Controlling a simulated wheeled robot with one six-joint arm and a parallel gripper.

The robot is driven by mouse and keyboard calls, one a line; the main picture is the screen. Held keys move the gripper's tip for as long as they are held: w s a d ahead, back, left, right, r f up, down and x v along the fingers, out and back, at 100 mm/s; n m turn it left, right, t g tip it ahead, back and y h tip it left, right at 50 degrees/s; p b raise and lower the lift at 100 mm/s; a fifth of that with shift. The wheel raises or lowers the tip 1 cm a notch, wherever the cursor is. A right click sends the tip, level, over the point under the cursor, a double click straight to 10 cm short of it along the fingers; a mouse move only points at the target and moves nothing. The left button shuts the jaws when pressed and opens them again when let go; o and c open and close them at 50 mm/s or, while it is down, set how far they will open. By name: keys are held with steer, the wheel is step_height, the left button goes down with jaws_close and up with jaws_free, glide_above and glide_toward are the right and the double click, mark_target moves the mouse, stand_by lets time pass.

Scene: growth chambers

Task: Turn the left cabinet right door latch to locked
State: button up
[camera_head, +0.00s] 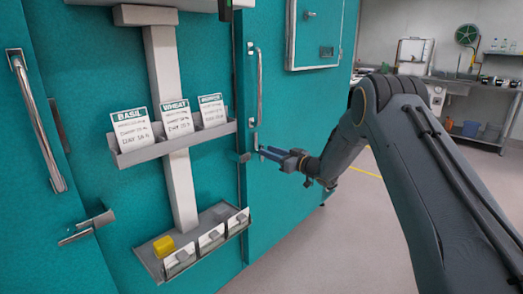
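A small metal latch (88,227) sits low at the left edge of a teal door (95,170), below a long handle (38,125). Its arm points out to the side at a slight slant. A second small latch (245,157) sits at the seam by the right-hand teal door (285,190), below a vertical handle (259,88). I cannot tell for certain which latch belongs to the left cabinet's right door. My gripper (265,153) is beside the second latch, its fingers pointing left. Whether it touches the latch, and the gap between its fingers, are unclear.
A grey post (171,130) carries a card rack (140,157) and a lower tray (205,225) with a yellow block (163,246); both stick out left of my gripper. A wall box (314,35) is above right. Open floor (340,240) lies right, with a bench (470,130) beyond.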

steer(key=x, duration=0.4)
steer(key=shift+w+a, duration=0.3)
jaws_close()
